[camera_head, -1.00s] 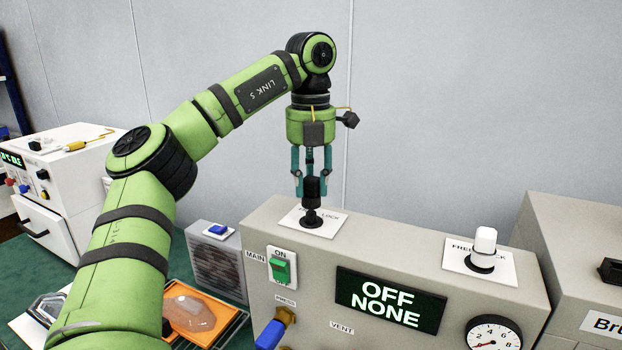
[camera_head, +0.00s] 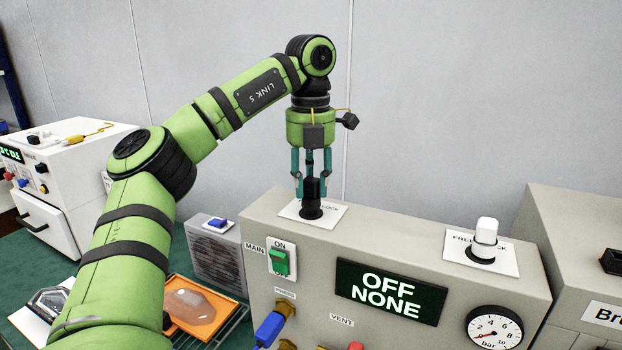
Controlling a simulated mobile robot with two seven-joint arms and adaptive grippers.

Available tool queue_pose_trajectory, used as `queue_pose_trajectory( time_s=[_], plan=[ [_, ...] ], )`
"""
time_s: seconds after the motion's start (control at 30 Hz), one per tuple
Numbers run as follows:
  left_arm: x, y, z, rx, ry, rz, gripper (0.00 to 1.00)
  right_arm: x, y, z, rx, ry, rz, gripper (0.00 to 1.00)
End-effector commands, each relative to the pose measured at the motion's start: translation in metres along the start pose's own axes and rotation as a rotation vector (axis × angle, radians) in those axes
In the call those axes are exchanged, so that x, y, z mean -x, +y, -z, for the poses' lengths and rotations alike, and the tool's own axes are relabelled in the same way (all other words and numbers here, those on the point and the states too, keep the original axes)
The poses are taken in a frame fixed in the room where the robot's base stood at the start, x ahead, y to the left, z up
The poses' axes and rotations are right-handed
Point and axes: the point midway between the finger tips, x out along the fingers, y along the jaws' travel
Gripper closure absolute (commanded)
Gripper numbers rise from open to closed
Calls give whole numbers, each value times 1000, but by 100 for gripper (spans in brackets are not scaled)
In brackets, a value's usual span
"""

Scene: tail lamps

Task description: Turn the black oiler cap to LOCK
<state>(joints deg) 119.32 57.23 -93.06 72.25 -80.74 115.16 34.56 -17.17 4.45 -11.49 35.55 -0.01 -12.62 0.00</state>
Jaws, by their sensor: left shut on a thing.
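The black oiler cap (camera_head: 312,188) stands upright on its dark round base, on a white label plate (camera_head: 331,213) on top of the grey panel box. My left gripper (camera_head: 312,181) points straight down and its teal fingers are shut on the cap. "LOCK" shows in part at the right of the plate; the word at its left is mostly hidden by the cap and fingers. Any pointer mark on the cap cannot be made out. My right gripper is not in view.
A white cap (camera_head: 486,231) stands on a similar plate at the right. The box front carries a green switch (camera_head: 279,262), an "OFF NONE" display (camera_head: 390,292) and a gauge (camera_head: 494,330). An orange tray (camera_head: 207,323) lies at lower left. Another grey box (camera_head: 590,250) stands at the right.

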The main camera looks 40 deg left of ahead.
Motion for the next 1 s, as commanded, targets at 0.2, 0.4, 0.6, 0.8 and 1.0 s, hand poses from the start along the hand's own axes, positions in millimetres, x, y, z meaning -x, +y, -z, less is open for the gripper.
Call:
queue_pose_trajectory(
  time_s=[0.2,0.4,0.6,0.8,1.0],
  plan=[
    [-9,0,0,0,1,0,100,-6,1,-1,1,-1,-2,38],
    [-10,0,0,0,0,1,100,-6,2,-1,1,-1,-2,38],
    [-10,0,0,-1,1,0,100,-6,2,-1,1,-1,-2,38],
    [-10,0,0,-1,1,0,100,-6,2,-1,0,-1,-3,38],
    [-9,0,0,-1,1,0,39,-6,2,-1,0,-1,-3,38]
  ],
)
